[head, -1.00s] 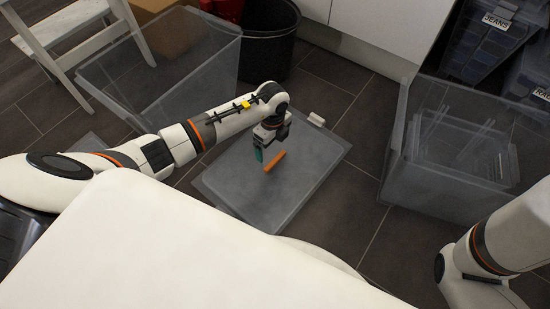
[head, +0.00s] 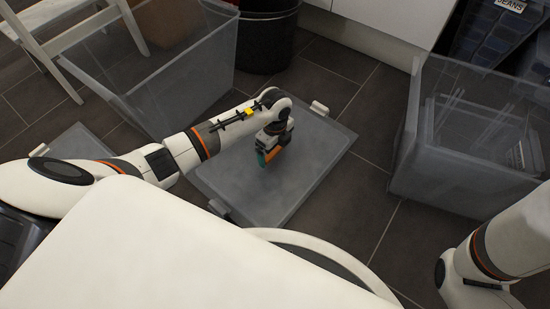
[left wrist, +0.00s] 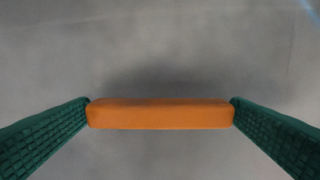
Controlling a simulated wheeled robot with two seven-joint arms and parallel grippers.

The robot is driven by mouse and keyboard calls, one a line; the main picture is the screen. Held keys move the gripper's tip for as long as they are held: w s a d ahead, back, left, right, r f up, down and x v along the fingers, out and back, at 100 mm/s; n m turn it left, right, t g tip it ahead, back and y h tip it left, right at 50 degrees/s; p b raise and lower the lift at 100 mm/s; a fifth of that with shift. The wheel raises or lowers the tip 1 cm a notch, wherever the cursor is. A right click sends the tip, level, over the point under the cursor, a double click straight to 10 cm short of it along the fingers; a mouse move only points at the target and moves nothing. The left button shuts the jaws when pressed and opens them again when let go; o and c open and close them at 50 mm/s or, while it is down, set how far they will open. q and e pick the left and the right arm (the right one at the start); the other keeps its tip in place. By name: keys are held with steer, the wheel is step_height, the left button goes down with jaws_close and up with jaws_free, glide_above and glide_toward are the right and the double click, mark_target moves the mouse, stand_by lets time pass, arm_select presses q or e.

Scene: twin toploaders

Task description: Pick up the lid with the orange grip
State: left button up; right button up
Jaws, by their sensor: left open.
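The lid (head: 315,150) with the orange grip is a grey translucent panel lying flat on the dark tiled floor, with pale clips at its edges. Its orange grip (head: 274,154) is partly hidden by my left gripper (head: 265,158) in the head view. In the left wrist view the orange grip (left wrist: 160,113) lies crosswise between my two green fingers, one at each end. The fingers are spread apart; whether they touch the grip ends I cannot tell. My right gripper is out of view.
A clear open bin (head: 185,85) stands behind left, another (head: 455,175) at right. A second grey lid (head: 75,143) lies at left. A black bucket (head: 268,40) and white cabinet (head: 400,20) are behind. Bare floor shows right of the lid.

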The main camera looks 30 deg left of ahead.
arm_select(q)
steer(key=c, duration=0.9)
steer(key=shift+o, duration=0.2)
steer(key=shift+r, duration=0.1)
